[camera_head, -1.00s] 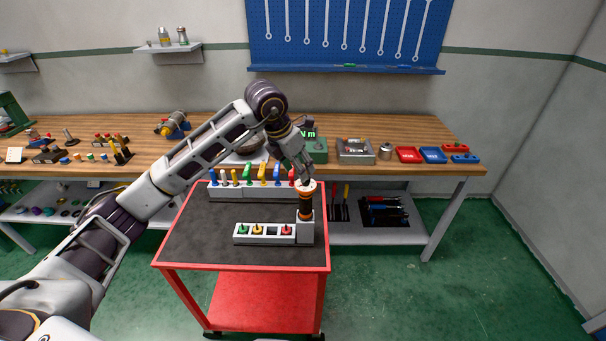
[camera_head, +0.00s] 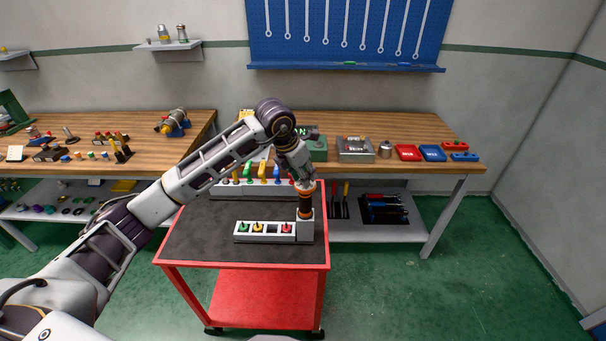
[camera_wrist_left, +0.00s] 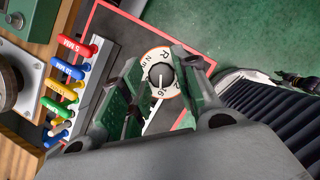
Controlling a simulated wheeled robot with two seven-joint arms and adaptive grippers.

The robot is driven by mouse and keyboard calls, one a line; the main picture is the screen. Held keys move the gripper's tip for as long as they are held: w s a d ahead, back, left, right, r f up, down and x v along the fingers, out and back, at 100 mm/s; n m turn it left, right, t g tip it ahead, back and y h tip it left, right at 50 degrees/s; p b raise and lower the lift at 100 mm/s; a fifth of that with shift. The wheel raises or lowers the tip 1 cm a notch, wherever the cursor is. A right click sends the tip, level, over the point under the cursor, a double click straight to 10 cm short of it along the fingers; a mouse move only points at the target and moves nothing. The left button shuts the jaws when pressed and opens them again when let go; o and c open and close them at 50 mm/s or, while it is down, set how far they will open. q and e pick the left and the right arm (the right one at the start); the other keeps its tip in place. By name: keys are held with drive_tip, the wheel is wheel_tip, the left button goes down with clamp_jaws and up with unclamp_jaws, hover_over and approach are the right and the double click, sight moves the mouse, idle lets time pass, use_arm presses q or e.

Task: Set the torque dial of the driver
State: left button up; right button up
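The driver (camera_head: 305,203) stands upright, dark with an orange band, in a grey holder (camera_head: 306,230) on the red cart. Its round torque dial (camera_wrist_left: 152,62) shows in the left wrist view, with a white face, orange rim, black centre knob (camera_wrist_left: 160,76), and marks including "R", "N" and "16". My left gripper (camera_head: 304,178) is just above the driver's top and mostly hides the dial in the head view. In the left wrist view the gripper (camera_wrist_left: 160,70) is open, one green-padded finger on each side of the knob. Contact cannot be told. My right gripper is not in view.
On the cart (camera_head: 190,240), a white block (camera_head: 264,239) holds green, yellow and red pieces beside the holder. A rack of coloured handles (camera_head: 262,174) stands behind. A green device with a lit display (camera_head: 316,148) sits on the wooden bench (camera_head: 345,125) beyond.

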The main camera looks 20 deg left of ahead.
use_arm(q)
drive_tip(key=c, duration=0.5)
drive_tip(key=shift+m+b, duration=0.4)
drive_tip(key=shift+b, duration=0.25)
drive_tip(key=o, duration=1)
drive_tip(key=shift+o, duration=0.2)
drive_tip(key=shift+r, duration=0.15)
drive_tip(key=v, duration=1.1)
drive_tip(key=shift+a+r, duration=0.3)
drive_tip(key=shift+r, duration=0.05)
drive_tip(key=shift+s+d, duration=0.1)
